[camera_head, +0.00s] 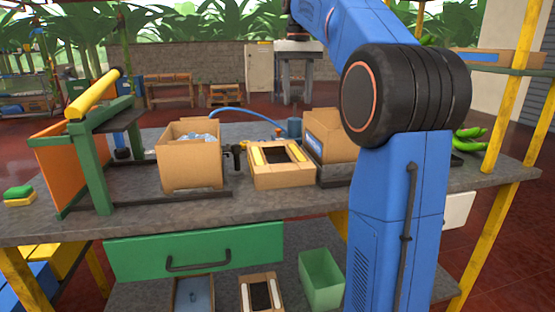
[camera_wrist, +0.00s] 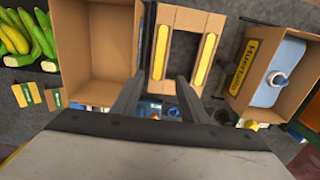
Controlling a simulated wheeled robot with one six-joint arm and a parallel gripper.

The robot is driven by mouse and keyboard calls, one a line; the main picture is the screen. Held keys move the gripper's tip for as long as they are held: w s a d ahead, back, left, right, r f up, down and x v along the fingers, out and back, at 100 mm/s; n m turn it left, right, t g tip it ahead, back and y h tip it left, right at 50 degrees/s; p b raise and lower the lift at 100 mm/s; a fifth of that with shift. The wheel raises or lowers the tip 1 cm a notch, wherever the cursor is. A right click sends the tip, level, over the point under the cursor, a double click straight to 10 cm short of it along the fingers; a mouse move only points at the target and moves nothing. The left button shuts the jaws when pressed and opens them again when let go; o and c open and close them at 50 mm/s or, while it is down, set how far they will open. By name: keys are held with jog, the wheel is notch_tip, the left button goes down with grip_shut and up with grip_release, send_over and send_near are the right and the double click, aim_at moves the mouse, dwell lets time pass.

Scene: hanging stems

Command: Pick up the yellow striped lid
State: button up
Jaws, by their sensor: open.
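The yellow striped lid (camera_head: 284,178) sits on the grey workbench in the head view, between two cardboard boxes. It is a cardboard frame with a yellow stripe along each side and a dark opening in the middle. In the wrist view the lid (camera_wrist: 206,60) is at the top centre, its near edge by my fingertips. My gripper (camera_wrist: 158,84) is open and empty, its two fingers pointing toward the lid. I cannot tell whether they touch it. The head view shows my blue arm but not the fingers.
An open cardboard box (camera_head: 190,168) with bluish contents stands left of the lid, another box (camera_head: 332,133) right. Green bananas (camera_head: 470,140) lie farther right. A green frame (camera_head: 92,150) with a yellow roller stands at the bench's left. More boxes and a green bin (camera_head: 321,280) are below.

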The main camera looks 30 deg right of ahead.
send_over(297, 152)
jog(key=f, duration=1)
jog(key=shift+w+f, duration=0.35)
jog(key=shift+s+f, duration=0.2)
jog(key=shift+f, duration=1.25)
jog(key=shift+s+f, duration=0.15)
jog(key=shift+f, duration=1.3)
jog(key=c, duration=0.5)
